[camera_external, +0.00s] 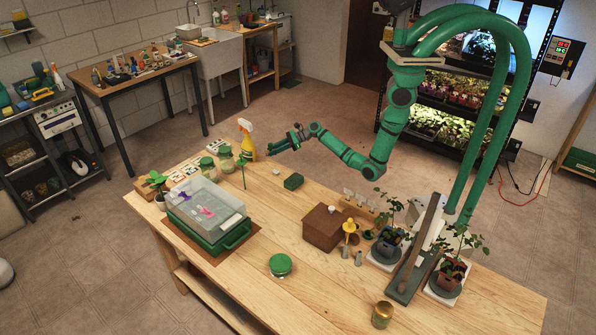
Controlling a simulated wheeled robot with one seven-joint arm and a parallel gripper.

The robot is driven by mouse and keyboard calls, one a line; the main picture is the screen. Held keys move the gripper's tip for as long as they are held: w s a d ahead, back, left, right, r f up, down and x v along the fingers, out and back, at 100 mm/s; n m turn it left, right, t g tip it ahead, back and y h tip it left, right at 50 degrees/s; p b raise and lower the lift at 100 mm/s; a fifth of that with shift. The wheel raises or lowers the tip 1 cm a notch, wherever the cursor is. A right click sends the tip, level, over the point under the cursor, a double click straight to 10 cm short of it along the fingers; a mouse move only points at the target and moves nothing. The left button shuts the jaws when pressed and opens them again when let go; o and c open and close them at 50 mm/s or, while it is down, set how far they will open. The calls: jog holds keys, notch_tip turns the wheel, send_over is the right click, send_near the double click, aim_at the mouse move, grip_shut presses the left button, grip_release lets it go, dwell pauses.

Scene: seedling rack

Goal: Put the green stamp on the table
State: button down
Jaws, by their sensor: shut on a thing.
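My gripper (272,149) is above the far edge of the wooden table (330,270), pointing left, just right of a spray bottle. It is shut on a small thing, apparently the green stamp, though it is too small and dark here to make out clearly. It looks apart from the tabletop.
The yellow and white spray bottle (246,141) and glass jars (225,153) stand close left of my gripper. A clear-lidded green tray (211,212), a brown box (323,228), a green-lidded jar (280,265) and potted plants (449,276) take up other spots. The table's middle has bare wood.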

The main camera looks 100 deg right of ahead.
jog(key=s+a+f, duration=0.1)
jog(key=a+f, duration=0.3)
jog(key=a, duration=0.3)
jog(key=s+a+f+m+h, duration=0.1)
jog(key=a+f, duration=0.4)
jog(key=a, duration=0.3)
jog(key=s+a+f, duration=0.2)
jog(key=a+f, duration=0.3)
jog(key=a, duration=0.2)
jog(key=shift+a+m+h, duration=0.3)
jog(key=shift+h, duration=0.1)
